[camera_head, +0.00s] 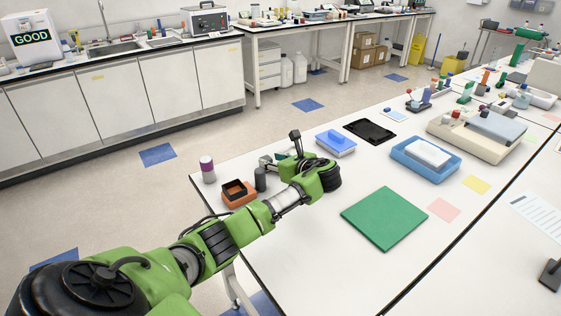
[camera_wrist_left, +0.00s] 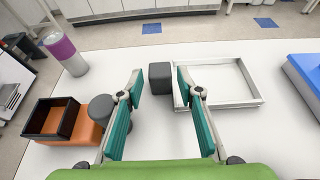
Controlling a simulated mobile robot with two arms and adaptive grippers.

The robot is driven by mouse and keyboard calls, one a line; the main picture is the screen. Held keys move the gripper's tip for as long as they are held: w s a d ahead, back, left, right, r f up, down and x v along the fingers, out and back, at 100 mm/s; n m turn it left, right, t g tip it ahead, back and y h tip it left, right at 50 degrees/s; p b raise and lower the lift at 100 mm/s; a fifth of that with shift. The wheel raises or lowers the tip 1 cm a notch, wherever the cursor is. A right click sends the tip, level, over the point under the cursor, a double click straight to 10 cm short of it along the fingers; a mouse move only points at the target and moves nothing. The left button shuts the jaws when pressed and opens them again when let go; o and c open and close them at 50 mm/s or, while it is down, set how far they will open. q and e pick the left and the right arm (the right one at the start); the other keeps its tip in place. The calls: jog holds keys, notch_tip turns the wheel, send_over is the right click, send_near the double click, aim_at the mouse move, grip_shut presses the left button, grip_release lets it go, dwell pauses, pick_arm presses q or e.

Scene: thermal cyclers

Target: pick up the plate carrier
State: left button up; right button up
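In the left wrist view, a white rectangular open frame (camera_wrist_left: 246,103), which looks like the plate carrier, lies on the white table with a dark grey block (camera_wrist_left: 160,78) at its left end. My left gripper (camera_wrist_left: 158,88) is open, its two teal finger pads spread apart. The grey block shows in the gap between the pads, slightly beyond them, and nothing is gripped. In the head view my left gripper (camera_head: 283,160) is low over the table's left part, and I cannot make out the carrier clearly behind it. My right gripper is not in view.
An orange box with a black open top (camera_head: 238,193), a dark grey cylinder (camera_wrist_left: 102,108) and a purple-and-white tube (camera_wrist_left: 62,50) stand left of the gripper. A blue box (camera_head: 336,144) is to the right. A green mat (camera_head: 385,217) lies in front, with bare table around it.

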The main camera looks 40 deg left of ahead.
aim_at(266, 157)
pick_arm(q)
jog(key=x, duration=0.4)
jog(key=shift+w+a+f, duration=0.1)
jog(key=shift+a+f, duration=0.05)
jog(key=shift+a, duration=0.1)
jog(key=shift+c, duration=0.3)
grip_shut()
